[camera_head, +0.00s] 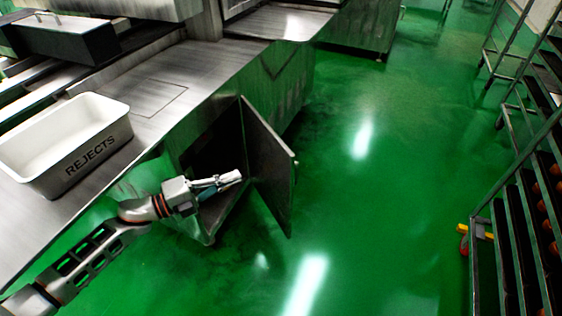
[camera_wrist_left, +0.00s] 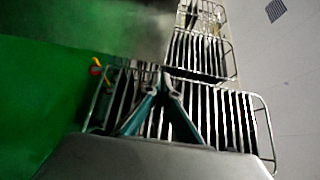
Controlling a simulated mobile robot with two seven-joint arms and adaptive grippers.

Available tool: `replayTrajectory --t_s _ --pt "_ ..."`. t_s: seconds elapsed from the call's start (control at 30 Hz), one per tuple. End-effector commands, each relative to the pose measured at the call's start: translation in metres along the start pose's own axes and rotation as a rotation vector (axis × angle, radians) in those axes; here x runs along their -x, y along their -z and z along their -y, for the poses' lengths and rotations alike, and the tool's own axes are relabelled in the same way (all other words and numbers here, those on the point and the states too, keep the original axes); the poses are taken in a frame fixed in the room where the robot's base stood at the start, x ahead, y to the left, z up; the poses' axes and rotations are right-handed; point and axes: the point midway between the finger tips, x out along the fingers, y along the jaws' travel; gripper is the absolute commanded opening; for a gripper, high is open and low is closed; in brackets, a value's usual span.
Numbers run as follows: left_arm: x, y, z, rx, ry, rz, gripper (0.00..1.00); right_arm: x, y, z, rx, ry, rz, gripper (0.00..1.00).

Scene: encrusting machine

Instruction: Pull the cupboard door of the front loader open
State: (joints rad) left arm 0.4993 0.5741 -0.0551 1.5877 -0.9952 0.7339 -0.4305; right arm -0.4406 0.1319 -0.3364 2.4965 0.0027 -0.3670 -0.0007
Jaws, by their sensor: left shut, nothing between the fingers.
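The cupboard door (camera_head: 268,168) of the steel machine stands swung well out from the dark cupboard opening (camera_head: 212,150), over the green floor. My left gripper (camera_head: 238,177) is in front of the opening, on the inner side of the door, with its fingertips close to the door's inner face. I cannot tell whether they touch it. In the left wrist view its fingers (camera_wrist_left: 161,82) are together and empty. My right gripper does not show.
A white REJECTS bin (camera_head: 98,122) sits on the steel worktop (camera_head: 165,75) above the cupboard. A tray rack (camera_head: 505,225) stands at the right, with a red and yellow object (camera_head: 477,233) by it. The green floor between is clear.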

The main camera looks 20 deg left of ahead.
Motion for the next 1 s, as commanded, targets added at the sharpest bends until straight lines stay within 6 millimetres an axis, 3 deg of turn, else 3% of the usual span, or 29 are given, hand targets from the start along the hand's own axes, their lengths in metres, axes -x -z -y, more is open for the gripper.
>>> replayTrajectory --t_s 0.17,0.7,1.0 --pt "-0.017 -0.002 0.003 -0.01 0.003 -0.004 0.0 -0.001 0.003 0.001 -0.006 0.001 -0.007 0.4" --pt "-0.116 0.0 -0.001 -0.005 0.001 -0.003 0.0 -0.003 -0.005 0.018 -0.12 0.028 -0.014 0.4" --pt "-0.139 -0.001 0.001 -0.006 0.001 -0.002 0.0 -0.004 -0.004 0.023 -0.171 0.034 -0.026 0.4"
